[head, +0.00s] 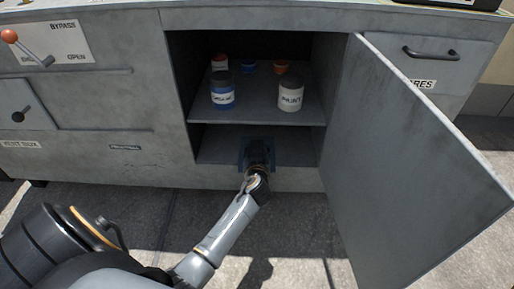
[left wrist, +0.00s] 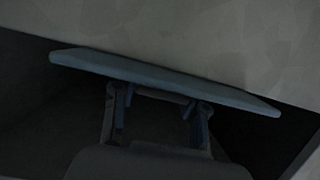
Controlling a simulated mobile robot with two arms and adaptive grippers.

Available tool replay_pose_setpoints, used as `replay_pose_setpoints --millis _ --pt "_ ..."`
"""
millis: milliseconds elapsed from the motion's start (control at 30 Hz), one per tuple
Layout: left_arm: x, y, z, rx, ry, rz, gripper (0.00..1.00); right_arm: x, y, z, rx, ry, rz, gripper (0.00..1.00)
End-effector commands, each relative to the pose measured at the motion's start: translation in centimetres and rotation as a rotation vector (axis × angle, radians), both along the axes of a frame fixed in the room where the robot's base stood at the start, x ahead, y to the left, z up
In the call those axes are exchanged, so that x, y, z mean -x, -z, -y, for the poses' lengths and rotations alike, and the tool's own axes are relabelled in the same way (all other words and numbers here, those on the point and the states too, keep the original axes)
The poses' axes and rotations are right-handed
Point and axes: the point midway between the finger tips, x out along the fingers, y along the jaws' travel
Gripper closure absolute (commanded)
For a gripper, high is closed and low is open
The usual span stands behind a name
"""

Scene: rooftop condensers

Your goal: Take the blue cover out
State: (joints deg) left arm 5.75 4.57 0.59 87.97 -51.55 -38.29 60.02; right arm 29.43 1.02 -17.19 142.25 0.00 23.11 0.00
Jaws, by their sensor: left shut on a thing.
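The blue cover (head: 270,146) is a flat dark blue panel in the lower compartment of the open cabinet in the head view, partly hidden behind my left gripper (head: 258,156). In the left wrist view the cover (left wrist: 165,78) is a long thin plate seen edge-on, slightly tilted across the picture. My left gripper (left wrist: 160,98) is shut on the cover near its middle. Whether the cover touches the pale surface beside it is too dark to tell. My right gripper does not show.
The cabinet door (head: 410,150) stands open to the right. A shelf (head: 255,108) above my gripper holds a blue-and-white can (head: 222,92), a paint can (head: 291,95) and smaller containers behind. A red-knobbed lever (head: 25,46) is at the upper left.

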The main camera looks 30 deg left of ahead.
Motion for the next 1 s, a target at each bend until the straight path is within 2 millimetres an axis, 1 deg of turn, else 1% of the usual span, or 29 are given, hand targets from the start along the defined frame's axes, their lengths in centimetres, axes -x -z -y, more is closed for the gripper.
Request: replay_pose_setpoints --millis 33,400,733,767,800,933,1000 --pt "0.5 0.7 0.2 0.006 -0.002 -0.013 0.98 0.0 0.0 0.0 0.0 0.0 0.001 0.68" --pt "1.7 0.8 1.0 0.007 -0.003 -0.014 0.98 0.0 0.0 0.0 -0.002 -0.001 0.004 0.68" --pt "1.8 0.8 1.0 0.006 -0.003 -0.015 0.98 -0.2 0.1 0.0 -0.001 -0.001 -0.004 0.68" --pt "1.8 0.8 1.0 0.006 -0.003 -0.015 0.61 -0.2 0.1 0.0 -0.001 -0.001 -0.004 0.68" --pt "1.8 0.8 1.0 0.006 -0.003 -0.015 0.7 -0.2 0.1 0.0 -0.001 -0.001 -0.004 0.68" --pt "1.8 0.8 1.0 0.006 -0.003 -0.015 0.96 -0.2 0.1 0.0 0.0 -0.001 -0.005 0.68" --pt "1.8 0.8 1.0 0.006 -0.003 -0.015 0.97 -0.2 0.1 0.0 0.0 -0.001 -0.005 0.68"
